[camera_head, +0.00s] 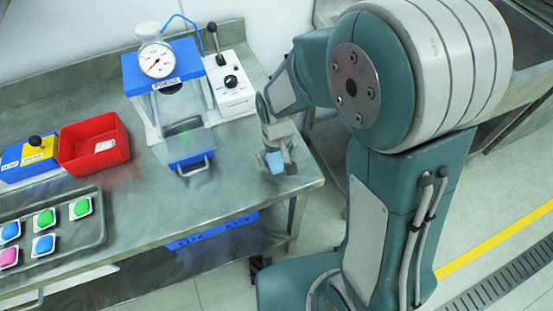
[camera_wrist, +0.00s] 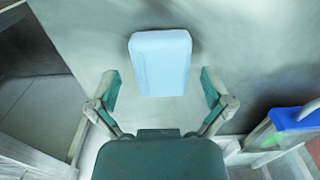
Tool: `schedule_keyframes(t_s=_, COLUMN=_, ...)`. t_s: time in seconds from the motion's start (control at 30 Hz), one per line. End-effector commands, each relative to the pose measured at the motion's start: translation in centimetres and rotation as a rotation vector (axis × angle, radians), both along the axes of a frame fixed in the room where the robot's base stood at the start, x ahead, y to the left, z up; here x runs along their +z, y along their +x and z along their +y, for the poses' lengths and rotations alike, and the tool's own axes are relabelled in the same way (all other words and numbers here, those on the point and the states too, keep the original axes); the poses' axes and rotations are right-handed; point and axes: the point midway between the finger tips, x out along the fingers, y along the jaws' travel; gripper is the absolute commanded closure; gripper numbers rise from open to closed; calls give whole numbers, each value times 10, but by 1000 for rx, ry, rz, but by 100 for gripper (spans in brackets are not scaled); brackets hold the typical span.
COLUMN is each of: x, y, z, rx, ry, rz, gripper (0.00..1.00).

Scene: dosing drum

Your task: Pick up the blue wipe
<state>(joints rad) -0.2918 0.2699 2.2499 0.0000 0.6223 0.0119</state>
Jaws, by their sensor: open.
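The blue wipe (camera_wrist: 160,62) is a pale blue block with rounded corners, lying on the metal bench in the wrist view. My gripper (camera_wrist: 161,90) is open, with one green-padded finger to the left of the wipe and one to the right. The wipe lies slightly beyond and between the fingertips, and I see no contact. In the head view the wipe (camera_head: 274,162) shows near the bench's right front corner, partly hidden by my gripper (camera_head: 280,160), which hangs over it.
The steel bench (camera_head: 240,180) ends just right of my gripper. A blue-and-white dosing press (camera_head: 170,80) with a gauge and a white control box (camera_head: 231,85) stand left of it. A red bin (camera_head: 94,143) and a tray (camera_head: 88,237) with several coloured pods are farther left.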

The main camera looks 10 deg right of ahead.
Motion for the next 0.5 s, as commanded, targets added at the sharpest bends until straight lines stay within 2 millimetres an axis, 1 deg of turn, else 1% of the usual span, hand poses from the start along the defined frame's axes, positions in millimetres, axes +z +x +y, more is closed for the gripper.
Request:
schedule_keyframes(t_s=0.07, x=-3, y=0, z=0, rx=0, ry=0, rz=1, gripper=0)
schedule_keyframes(t_s=0.23, x=-3, y=0, z=0, rx=0, ry=0, rz=0, gripper=0)
schedule_keyframes(t_s=0.27, x=-3, y=0, z=0, rx=0, ry=0, rz=0, gripper=5)
schedule_keyframes(t_s=0.3, x=-3, y=0, z=0, rx=0, ry=0, rz=0, gripper=22)
schedule_keyframes(t_s=0.33, x=-3, y=0, z=0, rx=0, ry=0, rz=0, gripper=34)
schedule_keyframes(t_s=0.37, x=-3, y=0, z=0, rx=0, ry=0, rz=-1, gripper=41)
schedule_keyframes(t_s=0.4, x=-3, y=0, z=0, rx=0, ry=0, rz=-1, gripper=53)
schedule_keyframes(t_s=0.43, x=-3, y=0, z=0, rx=0, ry=0, rz=-1, gripper=57)
schedule_keyframes(t_s=0.5, x=-3, y=0, z=0, rx=0, ry=0, rz=-1, gripper=58)
